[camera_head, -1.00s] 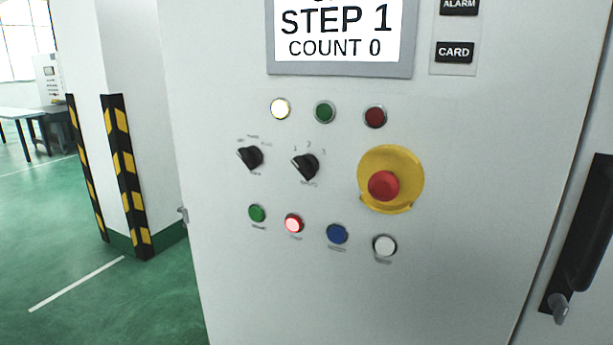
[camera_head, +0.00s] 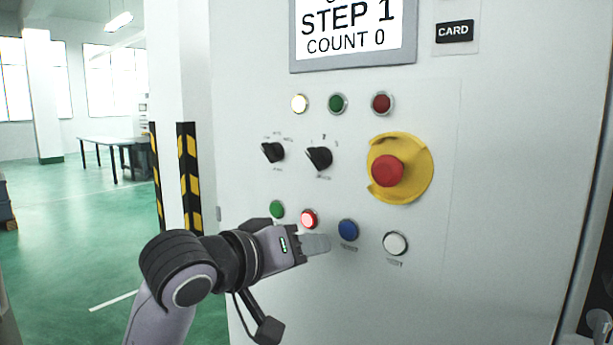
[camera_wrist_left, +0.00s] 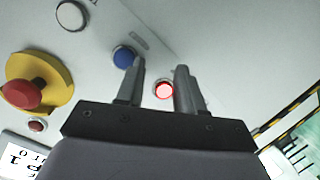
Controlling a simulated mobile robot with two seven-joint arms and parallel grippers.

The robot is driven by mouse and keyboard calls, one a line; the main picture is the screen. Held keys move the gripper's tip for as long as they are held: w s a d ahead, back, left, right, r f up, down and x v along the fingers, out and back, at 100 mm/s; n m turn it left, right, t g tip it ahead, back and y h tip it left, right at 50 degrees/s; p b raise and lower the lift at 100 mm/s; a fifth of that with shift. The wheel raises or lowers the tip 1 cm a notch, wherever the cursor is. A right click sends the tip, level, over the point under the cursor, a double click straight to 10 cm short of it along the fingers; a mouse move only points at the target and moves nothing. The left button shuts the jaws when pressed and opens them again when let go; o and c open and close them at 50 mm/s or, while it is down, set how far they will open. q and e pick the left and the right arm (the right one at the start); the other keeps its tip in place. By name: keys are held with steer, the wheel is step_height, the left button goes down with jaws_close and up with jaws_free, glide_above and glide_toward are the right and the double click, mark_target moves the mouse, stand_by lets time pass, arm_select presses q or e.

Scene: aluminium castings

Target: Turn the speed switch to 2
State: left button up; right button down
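The speed switch (camera_head: 319,157) is a black rotary knob on the grey cabinet panel, with small numbers above it. Its pointer appears turned to the upper left, towards 1; the print is too small to be sure. My left gripper (camera_head: 318,243) is in front of the lower button row, below the switch and apart from it. In the left wrist view its two fingers (camera_wrist_left: 160,85) stand apart with nothing held; the lit red button shows between them. The switch cannot be made out in that view. My right gripper is not in view.
Another black knob (camera_head: 273,152) sits left of the switch. A red emergency stop (camera_head: 387,171) on a yellow base protrudes to its right. Three lamps are above; green, lit red (camera_head: 309,218), blue (camera_head: 348,230) and white (camera_head: 395,243) buttons are below. The screen (camera_head: 350,30) reads STEP 1, COUNT 0.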

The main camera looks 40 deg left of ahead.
mark_target(314, 161)
arm_select(q)
steer(key=s+a+r+n+t, duration=0.1)
steer(key=s+r, duration=0.1)
steer(key=r, duration=0.4)
steer(key=s+a+r+n+t, duration=0.1)
steer(key=s+r+t, duration=0.15)
steer(key=r, duration=0.35)
steer(key=shift+g, duration=0.35)
steer(key=w+p, duration=0.1)
steer(key=p, duration=0.1)
steer(key=w+p, duration=0.1)
steer(key=p, duration=0.2)
steer(key=w+p, duration=0.2)
steer(key=shift+w+d+r+p, duration=0.1)
steer(key=shift+d+r+p, duration=0.15)
steer(key=shift+d+p, duration=0.1)
steer(key=shift+w+f, duration=0.15)
steer(key=shift+w, duration=1.05)
jaws_close()
